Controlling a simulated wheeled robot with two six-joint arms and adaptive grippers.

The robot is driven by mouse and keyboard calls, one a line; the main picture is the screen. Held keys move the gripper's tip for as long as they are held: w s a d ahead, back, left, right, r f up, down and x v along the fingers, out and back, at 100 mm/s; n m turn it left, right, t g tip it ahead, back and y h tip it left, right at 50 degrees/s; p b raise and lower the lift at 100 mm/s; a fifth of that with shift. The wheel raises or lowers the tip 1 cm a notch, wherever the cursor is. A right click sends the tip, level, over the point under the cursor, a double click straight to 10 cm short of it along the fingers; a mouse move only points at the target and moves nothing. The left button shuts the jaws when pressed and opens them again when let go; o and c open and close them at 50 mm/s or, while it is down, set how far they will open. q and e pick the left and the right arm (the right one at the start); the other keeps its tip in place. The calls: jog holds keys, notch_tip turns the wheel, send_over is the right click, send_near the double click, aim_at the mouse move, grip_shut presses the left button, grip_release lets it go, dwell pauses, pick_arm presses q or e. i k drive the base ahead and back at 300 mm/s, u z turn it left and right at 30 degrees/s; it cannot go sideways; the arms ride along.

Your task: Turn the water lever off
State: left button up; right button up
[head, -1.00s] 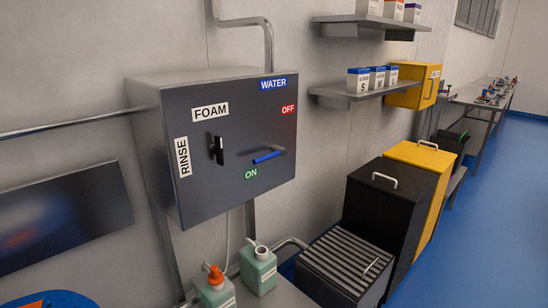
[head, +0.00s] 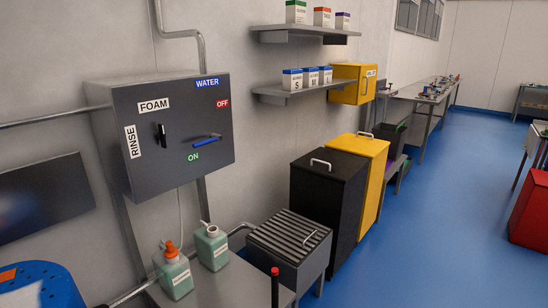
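The blue water lever (head: 206,136) is on the front of a grey wall-mounted control box (head: 178,155). The lever lies close to level, its blue grip pointing left from a pivot at its right end. A blue WATER label (head: 207,83) is above it. A red OFF label (head: 223,103) is above and right, and a green ON label (head: 193,157) is below and left. A black selector handle (head: 161,135) stands upright between the FOAM and RINSE labels. Neither of my grippers shows in the head view.
Two green bottles (head: 213,246) stand on a grey bench (head: 222,290) below the box. A slatted grey unit (head: 290,240), a black bin (head: 325,200) and a yellow bin (head: 372,160) line the wall. Blue floor (head: 440,230) is open at right. A red container (head: 530,215) stands at far right.

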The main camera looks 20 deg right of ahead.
aim_at(213, 137)
jog(key=u, duration=0.35)
jog(key=k, duration=0.25)
jog(key=z, duration=1.65)
jog(key=i, duration=0.95)
jog(key=u, duration=0.2)
